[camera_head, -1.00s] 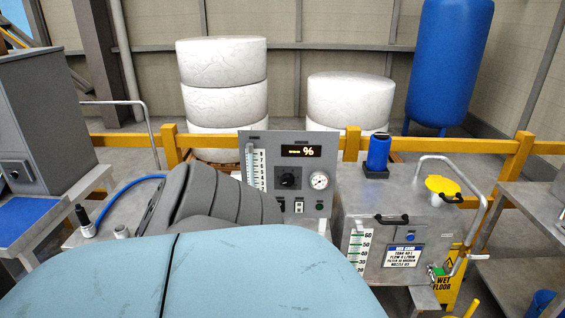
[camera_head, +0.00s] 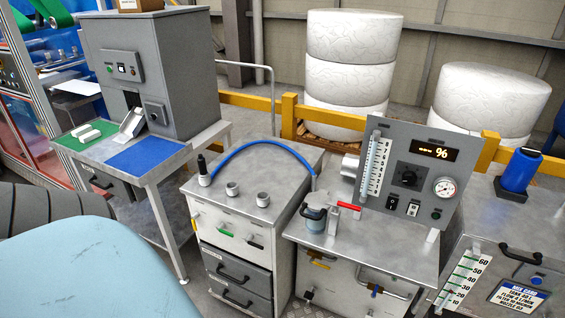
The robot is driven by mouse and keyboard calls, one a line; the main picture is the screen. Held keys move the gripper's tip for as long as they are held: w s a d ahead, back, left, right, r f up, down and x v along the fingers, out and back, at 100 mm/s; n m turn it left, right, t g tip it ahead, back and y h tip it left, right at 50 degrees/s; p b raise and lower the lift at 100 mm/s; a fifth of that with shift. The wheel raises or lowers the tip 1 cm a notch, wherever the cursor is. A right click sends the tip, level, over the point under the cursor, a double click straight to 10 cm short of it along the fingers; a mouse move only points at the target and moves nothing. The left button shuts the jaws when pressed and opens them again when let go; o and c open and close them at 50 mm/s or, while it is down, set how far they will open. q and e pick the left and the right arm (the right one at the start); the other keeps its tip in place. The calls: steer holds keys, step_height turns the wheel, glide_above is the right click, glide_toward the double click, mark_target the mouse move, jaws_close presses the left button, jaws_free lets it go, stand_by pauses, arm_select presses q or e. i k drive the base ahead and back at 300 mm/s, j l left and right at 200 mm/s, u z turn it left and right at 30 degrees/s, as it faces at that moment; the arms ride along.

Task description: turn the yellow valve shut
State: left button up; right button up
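I cannot make out for certain which thing is the yellow valve. A small yellow-brown fitting (camera_head: 320,257) is on the front of the steel cabinet below the gauge panel, too small to tell its kind. A yellow strip (camera_head: 195,221) is on the front of the drawer cabinet to its left. Neither gripper is in view. A large blue and grey part of my own body covers the lower left.
A grey gauge panel (camera_head: 409,178) stands on the steel top. A blue hose (camera_head: 255,146) arches over the drawer cabinet (camera_head: 240,190). A tank with a level scale (camera_head: 467,281) is at lower right. A yellow rail (camera_head: 250,102) runs behind. A grey machine (camera_head: 180,70) stands at left.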

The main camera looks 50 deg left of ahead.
mark_target(322, 266)
steer(key=i+j+u, duration=0.2)
steer(key=j+u, duration=0.2)
steer(key=i+j+u, duration=0.25)
steer(key=u, duration=0.15)
steer(key=i+j, duration=0.3)
steer(key=j, duration=0.1)
